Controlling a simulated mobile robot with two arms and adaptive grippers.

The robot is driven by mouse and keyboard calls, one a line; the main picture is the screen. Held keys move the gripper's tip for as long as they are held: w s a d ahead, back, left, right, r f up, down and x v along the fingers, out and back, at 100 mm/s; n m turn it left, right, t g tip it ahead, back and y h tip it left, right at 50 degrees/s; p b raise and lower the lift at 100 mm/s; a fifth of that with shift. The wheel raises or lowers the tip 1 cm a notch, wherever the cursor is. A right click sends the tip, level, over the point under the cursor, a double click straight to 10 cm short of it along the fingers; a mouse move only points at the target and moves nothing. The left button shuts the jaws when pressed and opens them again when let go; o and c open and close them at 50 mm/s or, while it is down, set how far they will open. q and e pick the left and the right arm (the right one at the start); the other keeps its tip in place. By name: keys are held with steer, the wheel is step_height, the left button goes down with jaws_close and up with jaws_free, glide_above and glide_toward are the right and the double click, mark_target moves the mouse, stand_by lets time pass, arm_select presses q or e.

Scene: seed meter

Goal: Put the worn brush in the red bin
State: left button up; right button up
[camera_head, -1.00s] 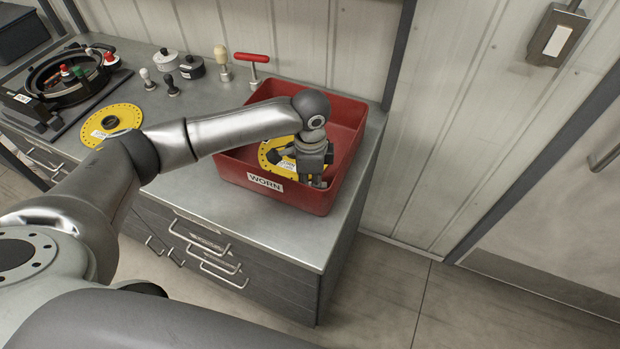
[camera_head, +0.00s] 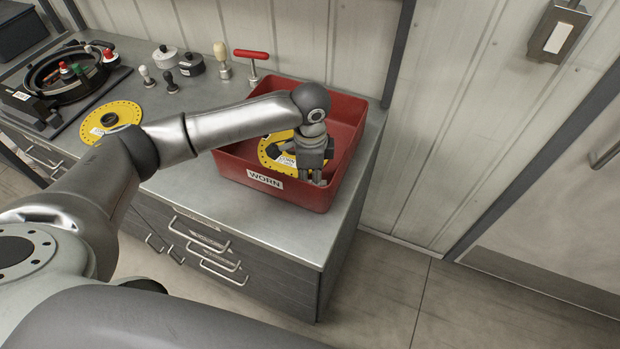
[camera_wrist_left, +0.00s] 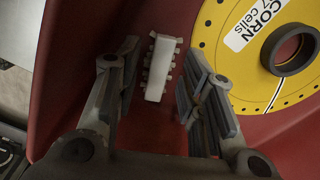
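The red bin (camera_head: 306,196) with a WORN label stands at the right end of the metal bench. My left gripper (camera_head: 319,181) reaches down into it from above, near the front right corner. In the left wrist view the worn brush (camera_wrist_left: 160,68), a pale block with short bristle tufts along its sides, shows between and beyond the fingers (camera_wrist_left: 158,52). The fingers are apart, with gaps on both sides of the brush. The red bin (camera_wrist_left: 60,50) surrounds it; I cannot tell whether the brush touches the floor. The head view hides the brush behind the gripper. My right gripper is not in view.
A yellow disc (camera_head: 270,152) lies in the bin beside the gripper, also in the wrist view (camera_wrist_left: 212,30). Another yellow disc (camera_head: 92,130), a black round housing (camera_head: 62,80), knobs and a red T-handle (camera_head: 252,55) are on the bench. The bench front is clear.

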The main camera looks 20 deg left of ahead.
arm_select(q)
step_height(320, 180, up, 11)
steer(key=b, duration=0.2)
stand_by(0.4)
